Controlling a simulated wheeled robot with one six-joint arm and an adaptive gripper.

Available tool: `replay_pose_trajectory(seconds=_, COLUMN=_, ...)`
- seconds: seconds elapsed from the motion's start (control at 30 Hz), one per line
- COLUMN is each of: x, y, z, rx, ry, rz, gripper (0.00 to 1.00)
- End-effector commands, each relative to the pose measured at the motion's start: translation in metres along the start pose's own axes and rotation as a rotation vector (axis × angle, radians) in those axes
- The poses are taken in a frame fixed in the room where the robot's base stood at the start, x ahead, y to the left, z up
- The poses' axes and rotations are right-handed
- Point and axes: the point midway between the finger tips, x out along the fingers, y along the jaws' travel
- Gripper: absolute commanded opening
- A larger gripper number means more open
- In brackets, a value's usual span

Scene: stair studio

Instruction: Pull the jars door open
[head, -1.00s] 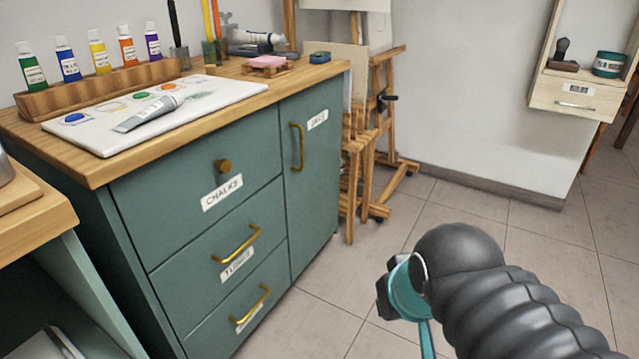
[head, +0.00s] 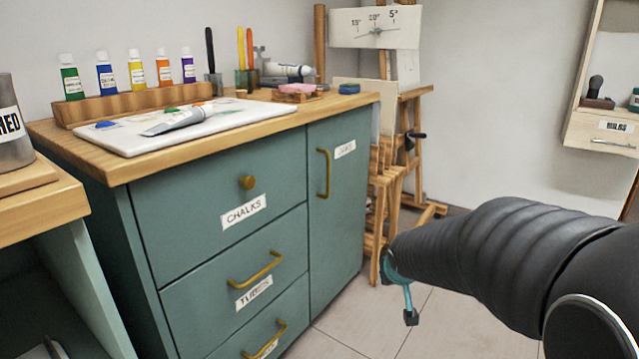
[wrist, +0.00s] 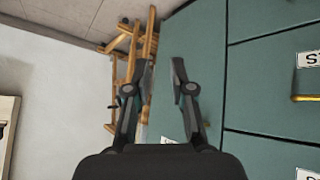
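The jars door (head: 337,225) is the tall green panel at the right of the cabinet front in the head view. It is shut, with a vertical brass handle (head: 322,173) at its upper left and a JARS label (head: 345,149). In the wrist view, the door panel (wrist: 206,50) lies just right of my gripper.
The chalks drawer (head: 220,210) and tubes drawer (head: 240,270) are left of the door, both shut. A wooden easel (head: 385,190) stands close to the cabinet's right side. A wall shelf (head: 600,130) is at far right. Tiled floor (head: 375,325) is clear in front.

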Motion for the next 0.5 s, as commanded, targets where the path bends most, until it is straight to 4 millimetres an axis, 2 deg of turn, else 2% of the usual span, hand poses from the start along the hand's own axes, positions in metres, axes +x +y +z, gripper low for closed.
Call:
replay_pose_trajectory(seconds=0.03, x=0.023, y=-0.002, z=-0.015, rx=-0.008, ry=0.063, rz=-0.008, gripper=0.23)
replay_pose_trajectory(seconds=0.1, x=0.041, y=-0.006, z=-0.044, rx=-0.018, ry=0.174, rz=-0.027, gripper=0.23)
replay_pose_trajectory(seconds=0.23, x=0.054, y=-0.019, z=-0.101, rx=-0.030, ry=0.393, rz=-0.090, gripper=0.23)
replay_pose_trajectory(seconds=0.33, x=0.041, y=-0.032, z=-0.144, rx=-0.037, ry=0.567, rz=-0.155, gripper=0.23)
replay_pose_trajectory(seconds=0.4, x=0.022, y=-0.040, z=-0.170, rx=-0.040, ry=0.682, rz=-0.202, gripper=0.23)
replay_pose_trajectory(seconds=0.5, x=0.000, y=-0.050, z=-0.192, rx=-0.038, ry=0.800, rz=-0.263, gripper=0.23)
